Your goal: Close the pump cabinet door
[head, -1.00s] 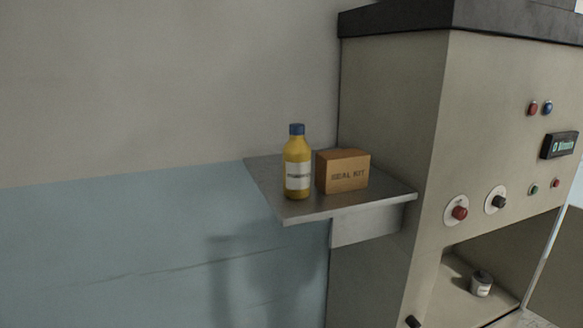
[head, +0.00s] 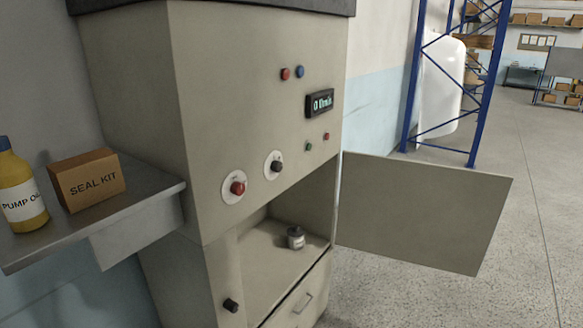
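The pump cabinet (head: 215,120) stands in the middle of the head view. Its door (head: 425,212) is a flat beige panel, hinged at the right side of the opening and swung wide out to the right. The open compartment (head: 270,250) shows a shelf with a small grey canister (head: 296,238) on it. Below is a drawer front with a handle (head: 303,302), and a black knob (head: 231,305) sits at the lower left of the opening. Neither of my grippers shows in the head view.
A metal side shelf (head: 150,192) on the left holds a yellow pump oil bottle (head: 22,190) and a seal kit box (head: 88,180). A blue rack (head: 455,75) stands behind the door. The speckled floor (head: 420,295) below and right of the door is clear.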

